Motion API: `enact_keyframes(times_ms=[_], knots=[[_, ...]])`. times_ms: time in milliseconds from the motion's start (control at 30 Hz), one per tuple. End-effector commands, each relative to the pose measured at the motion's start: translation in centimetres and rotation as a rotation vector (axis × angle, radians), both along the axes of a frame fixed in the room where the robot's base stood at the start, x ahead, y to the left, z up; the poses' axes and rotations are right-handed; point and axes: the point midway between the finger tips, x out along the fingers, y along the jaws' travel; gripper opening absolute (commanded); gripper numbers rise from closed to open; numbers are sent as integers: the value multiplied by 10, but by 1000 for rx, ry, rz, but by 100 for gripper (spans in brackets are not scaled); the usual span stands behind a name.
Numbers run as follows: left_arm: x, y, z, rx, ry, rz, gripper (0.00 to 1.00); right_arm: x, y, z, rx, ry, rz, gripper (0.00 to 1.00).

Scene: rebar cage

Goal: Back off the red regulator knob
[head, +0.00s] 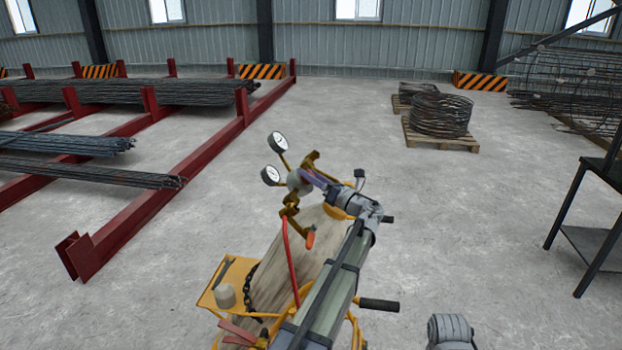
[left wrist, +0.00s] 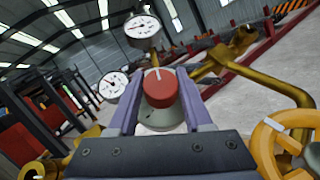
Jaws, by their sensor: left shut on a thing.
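The red regulator knob (left wrist: 160,88) shows in the left wrist view, with a pale mark near its top, in front of a grey metal body (left wrist: 160,118). My left gripper (left wrist: 159,92) has one finger on each side of the knob and is shut on it. In the head view my left gripper (head: 312,179) reaches the brass regulator, and the knob is hidden there. Two white dial gauges (head: 278,142) (head: 270,175) stand on the regulator's left side. My right gripper is out of view.
The regulator sits above a yellow cart (head: 238,272) with a pale cylinder (head: 285,268) and a red hose (head: 290,260). A yellow handwheel (left wrist: 283,146) and brass pipes (left wrist: 290,92) are close at right.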

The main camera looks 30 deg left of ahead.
Motion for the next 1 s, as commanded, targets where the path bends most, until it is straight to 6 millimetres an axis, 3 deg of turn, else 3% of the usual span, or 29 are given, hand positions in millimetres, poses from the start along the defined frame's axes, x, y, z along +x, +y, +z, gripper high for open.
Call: enact_keyframes(times_ms=[67,100,200,500,1000], knots=[[0,0,-1,-3,-1,-2,0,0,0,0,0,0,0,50],[0,0,-1,-3,-1,-2,52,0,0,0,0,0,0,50],[0,0,-1,-3,-1,-2,62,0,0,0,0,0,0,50],[-1,-5,-2,-2,1,-3,62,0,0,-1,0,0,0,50],[-18,-70,-16,-3,0,-3,62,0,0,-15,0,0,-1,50]])
